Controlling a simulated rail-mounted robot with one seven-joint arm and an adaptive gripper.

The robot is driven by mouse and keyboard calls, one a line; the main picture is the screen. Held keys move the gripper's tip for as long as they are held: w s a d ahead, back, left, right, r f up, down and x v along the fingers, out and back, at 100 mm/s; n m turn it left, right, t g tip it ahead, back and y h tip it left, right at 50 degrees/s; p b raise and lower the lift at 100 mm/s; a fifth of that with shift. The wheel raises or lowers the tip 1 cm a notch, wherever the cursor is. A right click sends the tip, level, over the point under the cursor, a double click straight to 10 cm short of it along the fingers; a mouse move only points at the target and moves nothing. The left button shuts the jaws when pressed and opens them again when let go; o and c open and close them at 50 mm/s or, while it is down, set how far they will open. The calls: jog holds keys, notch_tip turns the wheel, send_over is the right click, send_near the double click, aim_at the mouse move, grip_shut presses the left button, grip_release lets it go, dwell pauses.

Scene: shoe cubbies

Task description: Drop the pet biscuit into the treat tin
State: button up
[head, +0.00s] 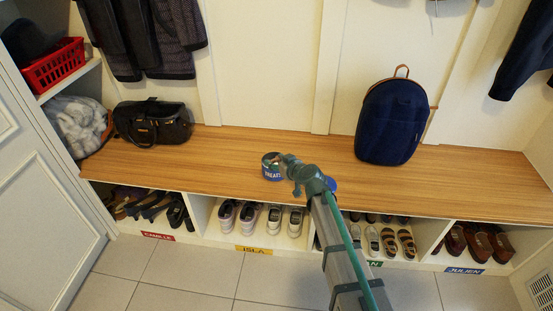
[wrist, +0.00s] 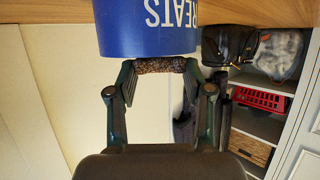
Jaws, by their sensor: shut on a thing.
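The treat tin (head: 271,170) is a blue round tin with white lettering. The wrist view is upside down and shows the tin (wrist: 150,28) at the top. My gripper (wrist: 160,66) is shut on the pet biscuit (wrist: 160,65), a brown, rough-textured piece held between both fingertips. The biscuit is level with or just above the tin's rim. I cannot tell whether it is over the mouth.
The wooden bench (head: 230,150) is mostly clear. A black bag (head: 152,122) stands at its left, a navy backpack (head: 392,122) at its right. A small blue thing (head: 331,184) shows beside my arm. Shoes (head: 262,218) fill the cubbies below.

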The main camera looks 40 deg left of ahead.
jog(key=shift+f, duration=0.1)
jog(key=o, duration=0.8)
jog(key=shift+o, duration=0.2)
jog(key=v, duration=1.2)
